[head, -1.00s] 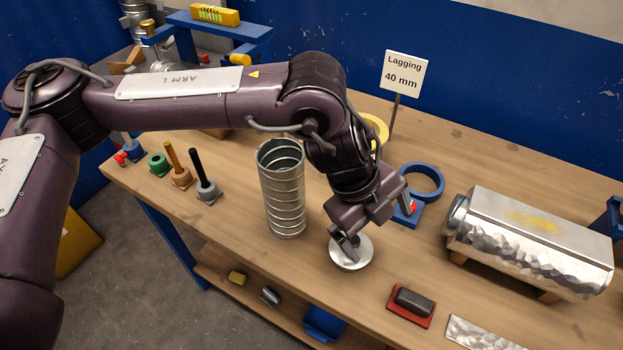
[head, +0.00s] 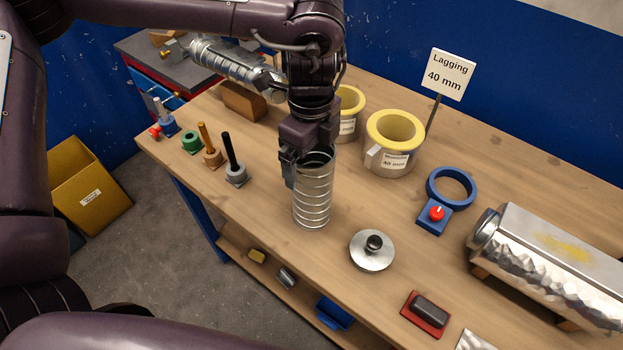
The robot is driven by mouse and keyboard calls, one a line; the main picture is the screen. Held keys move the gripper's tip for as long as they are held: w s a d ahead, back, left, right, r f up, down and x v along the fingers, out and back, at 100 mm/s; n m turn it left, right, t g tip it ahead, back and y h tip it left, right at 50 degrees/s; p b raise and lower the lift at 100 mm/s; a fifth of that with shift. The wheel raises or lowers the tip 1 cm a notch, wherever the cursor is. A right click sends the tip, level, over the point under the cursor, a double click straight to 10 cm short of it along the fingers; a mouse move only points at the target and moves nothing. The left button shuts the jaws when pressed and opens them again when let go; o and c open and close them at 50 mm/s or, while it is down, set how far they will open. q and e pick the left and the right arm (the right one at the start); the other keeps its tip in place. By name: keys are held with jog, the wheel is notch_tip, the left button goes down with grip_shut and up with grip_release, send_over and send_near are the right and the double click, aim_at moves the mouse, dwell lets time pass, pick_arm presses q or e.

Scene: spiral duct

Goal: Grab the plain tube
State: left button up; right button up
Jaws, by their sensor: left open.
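The plain tube (head: 312,205) is a bare ribbed metal spiral duct standing upright on the bench, open at the top. My left gripper (head: 303,165) is open at the tube's upper end, pointing down. One finger shows outside the tube's left side near the rim. The other finger is not clearly visible, and I cannot tell whether either touches the metal. The gripper body hides part of the rim. My right gripper is not in view.
A round metal cap with a black knob (head: 372,250) lies to the tube's right. Yellow-lined lagging rings (head: 388,160) and a blue ring stand (head: 436,213) are behind. Small plugs (head: 236,175) stand left. A foil-clad duct (head: 555,265) lies right.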

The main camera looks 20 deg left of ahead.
pick_arm(q)
jog(key=shift+f, duration=0.9)
jog(key=shift+c, duration=0.4)
jog(key=c, duration=1.4)
